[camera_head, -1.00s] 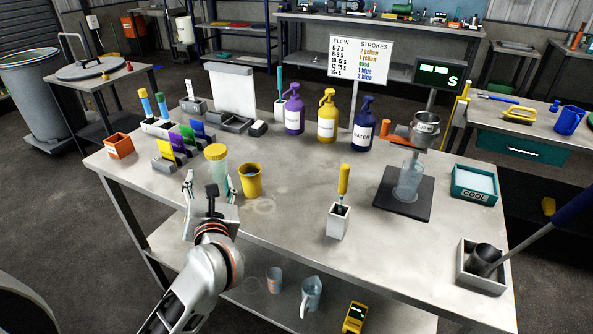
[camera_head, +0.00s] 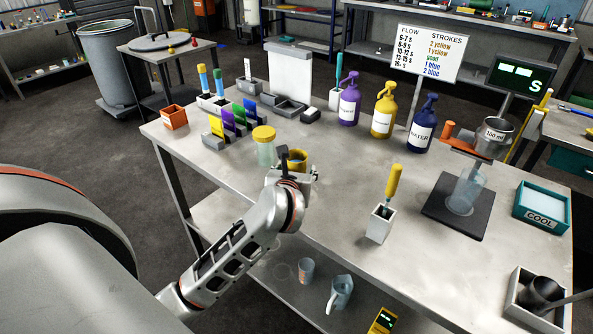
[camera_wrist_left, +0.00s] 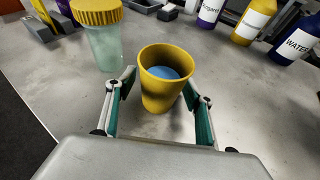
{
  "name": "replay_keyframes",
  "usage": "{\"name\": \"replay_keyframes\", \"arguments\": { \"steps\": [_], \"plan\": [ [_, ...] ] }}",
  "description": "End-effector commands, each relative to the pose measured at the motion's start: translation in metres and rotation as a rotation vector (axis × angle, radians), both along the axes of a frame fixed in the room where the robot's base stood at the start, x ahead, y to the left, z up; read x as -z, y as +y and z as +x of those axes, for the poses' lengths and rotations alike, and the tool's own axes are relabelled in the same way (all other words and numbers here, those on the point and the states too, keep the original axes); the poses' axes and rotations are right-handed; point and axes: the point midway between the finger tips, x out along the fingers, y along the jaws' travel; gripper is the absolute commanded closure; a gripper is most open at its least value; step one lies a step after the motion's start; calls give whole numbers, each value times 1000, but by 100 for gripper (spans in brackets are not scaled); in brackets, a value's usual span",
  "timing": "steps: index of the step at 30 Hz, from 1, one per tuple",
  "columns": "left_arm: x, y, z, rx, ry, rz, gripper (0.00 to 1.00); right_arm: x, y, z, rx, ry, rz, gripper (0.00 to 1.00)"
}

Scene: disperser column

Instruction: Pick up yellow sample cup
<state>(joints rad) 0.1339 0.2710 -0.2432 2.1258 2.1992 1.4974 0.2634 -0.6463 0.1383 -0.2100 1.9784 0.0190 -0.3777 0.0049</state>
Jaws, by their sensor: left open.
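The yellow sample cup (camera_head: 297,158) stands upright on the grey workbench, partly hidden behind my left gripper in the head view. In the left wrist view the yellow cup (camera_wrist_left: 160,88) has light blue contents. My left gripper (camera_wrist_left: 160,90) is open, with one finger on each side of the cup. I cannot tell whether a finger touches it. In the head view the left gripper (camera_head: 294,174) is at the near side of the cup. My right gripper is not in view.
A clear jar with a yellow lid (camera_head: 264,143) stands just left of the cup. Purple (camera_head: 349,104), yellow (camera_head: 382,114) and blue (camera_head: 421,129) pump bottles stand behind. A white holder with a yellow-handled tool (camera_head: 381,222) is to the right. Bench between is clear.

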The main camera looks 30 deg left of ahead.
Motion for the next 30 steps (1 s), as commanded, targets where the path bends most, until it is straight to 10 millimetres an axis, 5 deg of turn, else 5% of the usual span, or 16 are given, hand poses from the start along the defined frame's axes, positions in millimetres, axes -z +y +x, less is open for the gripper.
{"name": "replay_keyframes", "arguments": {
  "steps": [9,14,30],
  "plan": [
    [2,3,5,0,0,1,50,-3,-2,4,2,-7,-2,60],
    [2,3,4,0,0,1,91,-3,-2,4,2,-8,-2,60],
    [-15,2,5,0,-5,1,92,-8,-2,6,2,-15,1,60]
  ]
}}
